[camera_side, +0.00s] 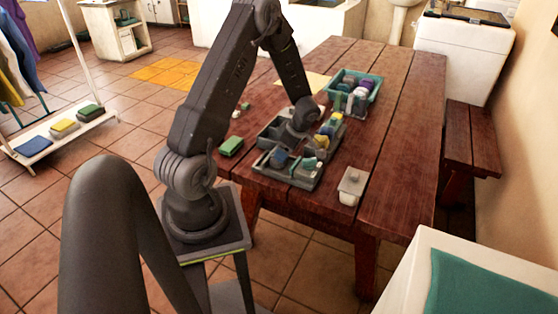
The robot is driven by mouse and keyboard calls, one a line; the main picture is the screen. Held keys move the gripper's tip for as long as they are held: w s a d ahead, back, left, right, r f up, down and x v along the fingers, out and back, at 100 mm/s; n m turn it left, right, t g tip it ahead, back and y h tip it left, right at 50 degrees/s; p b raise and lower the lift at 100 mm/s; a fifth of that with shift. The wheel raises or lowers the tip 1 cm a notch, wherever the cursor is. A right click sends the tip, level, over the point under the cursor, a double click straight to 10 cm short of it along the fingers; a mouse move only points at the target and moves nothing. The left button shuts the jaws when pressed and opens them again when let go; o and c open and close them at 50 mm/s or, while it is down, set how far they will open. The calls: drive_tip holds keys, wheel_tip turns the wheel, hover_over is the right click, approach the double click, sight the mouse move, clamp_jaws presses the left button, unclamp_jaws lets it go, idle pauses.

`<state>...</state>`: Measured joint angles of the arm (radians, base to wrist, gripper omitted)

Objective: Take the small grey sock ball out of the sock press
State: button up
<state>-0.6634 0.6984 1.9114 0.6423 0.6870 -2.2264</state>
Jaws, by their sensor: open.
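My gripper (297,127) is low over the grey divided tray (268,170) on the wooden table. My wrist largely hides the fingers, which are open. The tray's compartments hold small rolled items in blue, yellow, teal and grey. A small grey and white object (351,187) stands apart on the table, right of the tray; it may be the sock press, but I cannot tell for sure. I cannot make out the small grey sock ball; it is too small to tell or hidden.
A teal basket (374,80) with rolled items stands behind the tray. A green block (231,147) lies at the table's left edge. The table's right side (412,120) is clear. A bench (470,140) and a white surface with a teal cloth (490,285) are at right.

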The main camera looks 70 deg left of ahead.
drive_tip(key=x, duration=0.4)
drive_tip(key=shift+s+a+f, duration=0.1)
drive_tip(key=shift+s+a, duration=0.05)
drive_tip(key=shift+s, duration=0.1)
drive_tip(key=c, duration=0.6)
drive_tip(key=shift+o, duration=0.2)
